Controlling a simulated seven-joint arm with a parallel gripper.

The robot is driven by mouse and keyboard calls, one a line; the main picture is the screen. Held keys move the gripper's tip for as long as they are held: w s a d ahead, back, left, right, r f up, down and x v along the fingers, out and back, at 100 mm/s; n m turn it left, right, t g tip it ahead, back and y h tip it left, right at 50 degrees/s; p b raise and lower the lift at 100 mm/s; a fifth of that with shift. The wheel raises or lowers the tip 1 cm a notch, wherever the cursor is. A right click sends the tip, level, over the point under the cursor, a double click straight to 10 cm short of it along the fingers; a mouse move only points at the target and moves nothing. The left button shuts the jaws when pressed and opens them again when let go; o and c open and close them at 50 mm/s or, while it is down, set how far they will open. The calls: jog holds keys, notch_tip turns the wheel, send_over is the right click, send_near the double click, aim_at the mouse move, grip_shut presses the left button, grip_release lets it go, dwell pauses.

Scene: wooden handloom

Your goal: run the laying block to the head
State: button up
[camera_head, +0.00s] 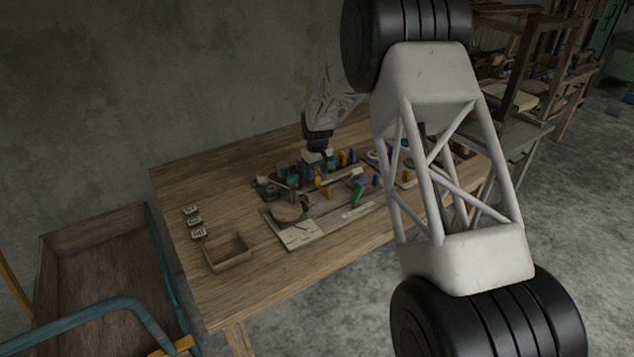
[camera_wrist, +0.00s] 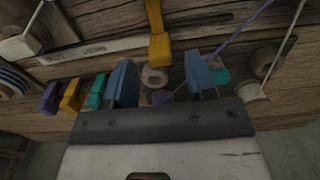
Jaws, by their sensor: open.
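My gripper (camera_wrist: 159,62) is open, with two blue fingers spread apart in the wrist view. A small beige ring-shaped piece (camera_wrist: 155,77) shows between the fingers, and a yellow upright piece (camera_wrist: 158,46) stands just beyond it. I cannot tell whether either touches a finger. A purple strand (camera_wrist: 236,32) runs from near the fingers to the upper right. In the head view my gripper (camera_head: 318,153) is low over the crowded middle of the wooden table; its fingers are too small to make out. I cannot tell which piece is the laying block.
Purple, yellow and teal blocks (camera_wrist: 72,95) stand left of the fingers, near a pale lettered strip (camera_wrist: 93,50). In the head view, an open wooden box (camera_head: 228,252) and several small labelled blocks (camera_head: 195,221) sit at the table's left.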

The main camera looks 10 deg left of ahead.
aim_at(317, 181)
jog(key=shift+f, duration=2.4)
jog(key=shift+c, duration=0.3)
grip_shut()
